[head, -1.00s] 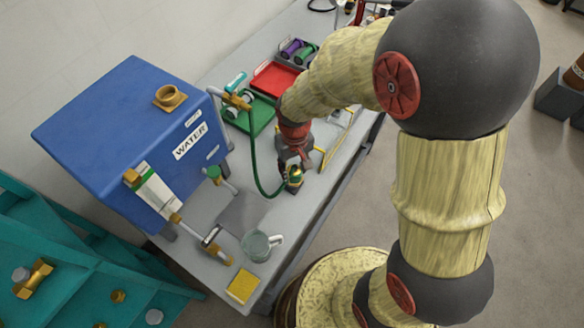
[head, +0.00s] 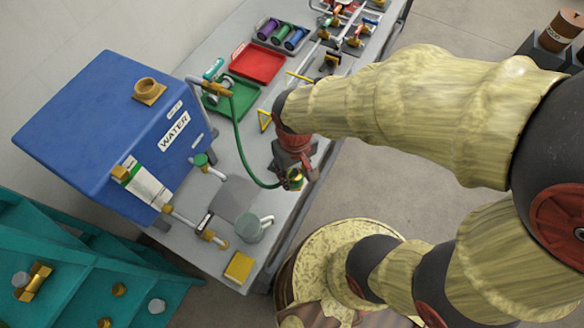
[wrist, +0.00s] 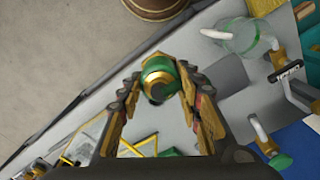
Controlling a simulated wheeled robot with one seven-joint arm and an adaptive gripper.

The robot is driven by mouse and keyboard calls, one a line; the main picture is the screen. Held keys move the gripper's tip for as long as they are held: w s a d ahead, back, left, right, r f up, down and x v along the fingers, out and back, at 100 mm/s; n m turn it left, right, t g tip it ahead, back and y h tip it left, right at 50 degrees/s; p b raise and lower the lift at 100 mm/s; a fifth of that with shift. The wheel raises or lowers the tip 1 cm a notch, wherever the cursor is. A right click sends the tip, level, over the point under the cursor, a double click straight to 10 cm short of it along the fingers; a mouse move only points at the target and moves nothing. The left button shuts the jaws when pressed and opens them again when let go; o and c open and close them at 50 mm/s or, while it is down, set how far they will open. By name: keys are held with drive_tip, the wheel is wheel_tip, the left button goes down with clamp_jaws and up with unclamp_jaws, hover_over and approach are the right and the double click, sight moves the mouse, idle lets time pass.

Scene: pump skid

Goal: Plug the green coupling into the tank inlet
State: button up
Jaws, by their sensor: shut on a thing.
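My gripper (head: 292,176) is shut on the green coupling (head: 295,183), above the bench's front edge. In the wrist view the coupling (wrist: 159,73), green with a brass ring, sits between the two fingertips (wrist: 160,82). A green hose (head: 243,150) runs from the coupling back to a brass fitting behind. The blue water tank (head: 85,115) stands left of my gripper, apart from it. A short pipe with a green end (head: 201,160) is at its front, perhaps the inlet; its green end also shows in the wrist view (wrist: 281,161). I cannot read its label.
A clear mug (head: 249,229), a valve pipe (head: 205,229) and a yellow block (head: 239,266) are near the bench's front end. Green (head: 226,116) and red (head: 262,76) trays lie behind. A grey plate (head: 232,200) lies between tank and gripper.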

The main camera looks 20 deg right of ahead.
sight(294, 170)
idle(0.3)
wheel_tip(294, 170, up, 4)
drive_tip(key=shift+f+p, duration=0.2)
drive_tip(key=shift+p, duration=0.4)
drive_tip(key=shift+w+a+r+p, duration=0.2)
drive_tip(key=shift+r+p, duration=0.2)
drive_tip(key=shift+r, duration=0.4)
drive_tip(key=w+a+r+n+p, duration=0.1)
drive_tip(key=w+a+r+p, duration=0.25)
drive_tip(key=r+p, duration=0.5)
drive_tip(key=w+a+r+n+p, duration=0.1)
drive_tip(key=w+a+r+p, duration=0.3)
drive_tip(key=r, duration=0.7)
drive_tip(key=w+a+r+n+p, duration=0.1)
drive_tip(key=w+a+r+p, duration=0.1)
drive_tip(key=w+r+p, duration=0.6)
drive_tip(key=w+a+r+n+p, duration=0.1)
drive_tip(key=w+a+p, duration=0.1)
drive_tip(key=a, duration=0.7)
drive_tip(key=w+a+n+p, duration=0.1)
drive_tip(key=w+a, duration=0.3)
drive_tip(key=a, duration=0.5)
drive_tip(key=shift+a+r+p, duration=0.35)
drive_tip(key=shift+r+p, duration=0.05)
drive_tip(key=shift+p, duration=0.5)
